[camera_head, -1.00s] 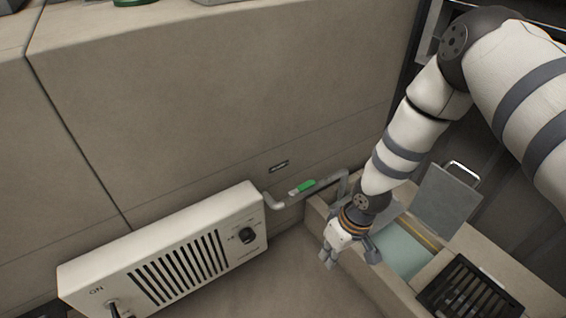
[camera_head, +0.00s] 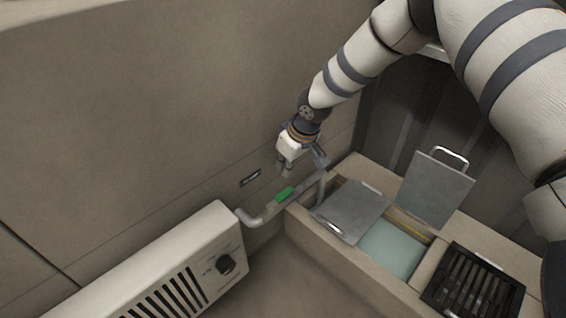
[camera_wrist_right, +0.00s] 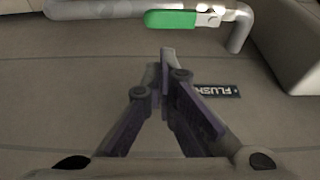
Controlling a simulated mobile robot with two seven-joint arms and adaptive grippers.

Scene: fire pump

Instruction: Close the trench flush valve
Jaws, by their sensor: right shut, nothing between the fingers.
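The trench flush valve shows as a green lever handle (camera_head: 284,194) on a grey pipe (camera_head: 256,220) low along the wall. In the right wrist view the green handle (camera_wrist_right: 170,19) lies along the pipe (camera_wrist_right: 100,10), with a metal pivot at its right end. A dark "FLUSH" label (camera_wrist_right: 217,91) is on the wall; it also shows in the head view (camera_head: 250,178). My right gripper (camera_head: 285,172) is just above the handle, apart from it. In the wrist view its fingers (camera_wrist_right: 165,55) are shut and empty, pointing toward the pipe. My left gripper is out of view.
A white heater-like panel (camera_head: 190,262) with vents and a knob stands left of the pipe. At right is a trench (camera_head: 330,262) with water, a raised grey lid (camera_head: 437,190), another tilted grey plate (camera_head: 352,208) and a black grate (camera_head: 473,284).

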